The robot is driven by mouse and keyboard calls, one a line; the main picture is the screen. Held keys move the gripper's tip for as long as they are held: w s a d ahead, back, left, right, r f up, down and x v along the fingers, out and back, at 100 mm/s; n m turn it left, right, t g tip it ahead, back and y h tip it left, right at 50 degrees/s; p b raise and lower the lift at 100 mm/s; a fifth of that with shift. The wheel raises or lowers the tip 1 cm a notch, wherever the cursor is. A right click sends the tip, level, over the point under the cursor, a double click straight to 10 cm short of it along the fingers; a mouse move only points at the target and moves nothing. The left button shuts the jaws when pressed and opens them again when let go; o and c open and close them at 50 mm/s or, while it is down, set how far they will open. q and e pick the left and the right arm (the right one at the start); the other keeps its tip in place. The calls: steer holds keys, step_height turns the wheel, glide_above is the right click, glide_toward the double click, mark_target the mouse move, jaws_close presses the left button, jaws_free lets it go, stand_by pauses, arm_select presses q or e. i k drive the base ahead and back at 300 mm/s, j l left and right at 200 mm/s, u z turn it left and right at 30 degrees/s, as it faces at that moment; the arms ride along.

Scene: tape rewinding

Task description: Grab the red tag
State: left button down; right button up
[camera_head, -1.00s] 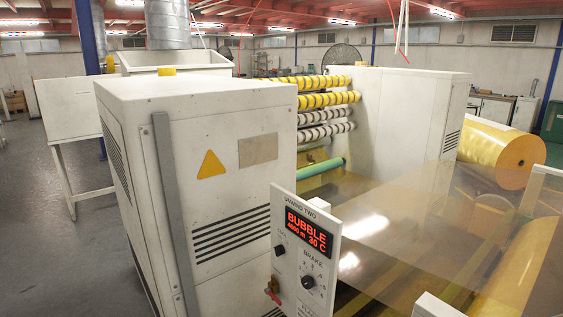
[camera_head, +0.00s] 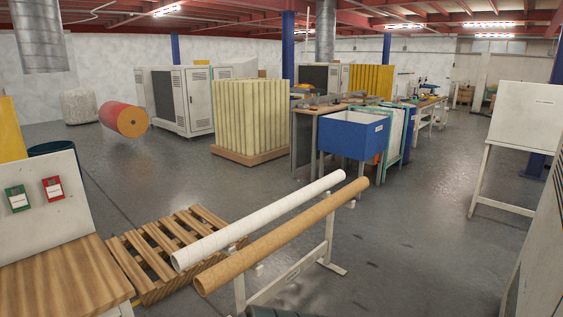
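A red tag (camera_head: 53,188) with a white label patch hangs on the white upright panel (camera_head: 40,225) at the left of the head view. A green tag (camera_head: 17,199) of similar shape hangs just left of it on the same panel. Both tags are small, and the print on them is too small to read. Neither of my grippers shows in the view.
A wooden tabletop (camera_head: 68,280) lies below the panel. A slatted pallet (camera_head: 165,245) stands right of it. A white tube (camera_head: 262,222) and a brown tube (camera_head: 285,235) rest on a stand in front. Grey floor (camera_head: 420,220) is open to the right.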

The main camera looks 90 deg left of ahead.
mark_target(55, 192)
steer(key=u, duration=4.2)
